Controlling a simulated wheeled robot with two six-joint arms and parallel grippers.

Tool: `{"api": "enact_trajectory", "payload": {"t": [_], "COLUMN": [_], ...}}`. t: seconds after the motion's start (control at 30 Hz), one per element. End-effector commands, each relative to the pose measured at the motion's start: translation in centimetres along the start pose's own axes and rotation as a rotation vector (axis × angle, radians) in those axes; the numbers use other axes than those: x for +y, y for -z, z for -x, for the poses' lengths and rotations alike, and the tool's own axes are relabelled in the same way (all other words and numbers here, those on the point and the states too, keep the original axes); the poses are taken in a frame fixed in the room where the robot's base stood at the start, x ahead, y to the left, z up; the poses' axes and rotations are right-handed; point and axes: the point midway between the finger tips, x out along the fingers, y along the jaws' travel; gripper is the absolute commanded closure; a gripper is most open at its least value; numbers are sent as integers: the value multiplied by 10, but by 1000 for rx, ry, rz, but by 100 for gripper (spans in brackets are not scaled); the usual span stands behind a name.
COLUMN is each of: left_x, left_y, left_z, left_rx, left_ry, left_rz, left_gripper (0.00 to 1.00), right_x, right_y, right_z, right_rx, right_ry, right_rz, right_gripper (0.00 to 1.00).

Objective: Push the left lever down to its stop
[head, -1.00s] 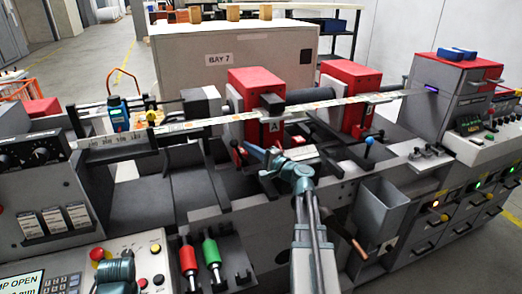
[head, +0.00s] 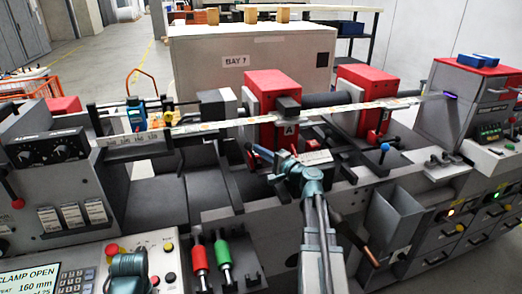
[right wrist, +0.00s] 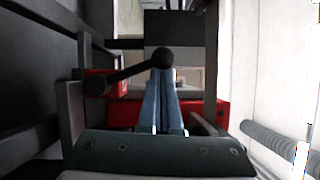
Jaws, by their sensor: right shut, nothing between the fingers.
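The left lever (right wrist: 128,73) shows in the right wrist view as a dark arm with a black ball at its upper right end; it rises to the right from a round hub. My right gripper (right wrist: 162,80) is shut and empty, its fingertips right at the ball, which covers part of them. Whether they touch I cannot tell. In the head view the right gripper (head: 259,153) reaches in toward the machine below the left red block, and the lever's dark end beside its tips is small. A teal part of my left arm (head: 128,265) shows at lower left; its fingers cannot be made out.
A blue-ball lever (head: 385,148) stands to the right. Two red blocks (head: 273,83) and a label strip (head: 230,124) lie behind the gripper. Red and green handles (head: 223,251), a grey bin (head: 393,222) and a copper-coloured rod (head: 363,248) sit nearer the front.

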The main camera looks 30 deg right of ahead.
Motion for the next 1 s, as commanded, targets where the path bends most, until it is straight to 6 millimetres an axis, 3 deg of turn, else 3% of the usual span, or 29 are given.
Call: {"api": "enact_trajectory", "payload": {"t": [0.37,1.0], "left_x": [-1,-4], "left_y": [-1,-3], "left_z": [15,46], "left_rx": [0,0], "left_ry": [0,0], "left_rz": [0,0], "left_gripper": [100,100], "right_x": [-1,26], "right_y": [-12,-50], "right_z": [-6,-24], "right_rx": [-5,-5], "right_ry": [-59,-322], "right_rz": [116,640], "right_gripper": [100,100]}}
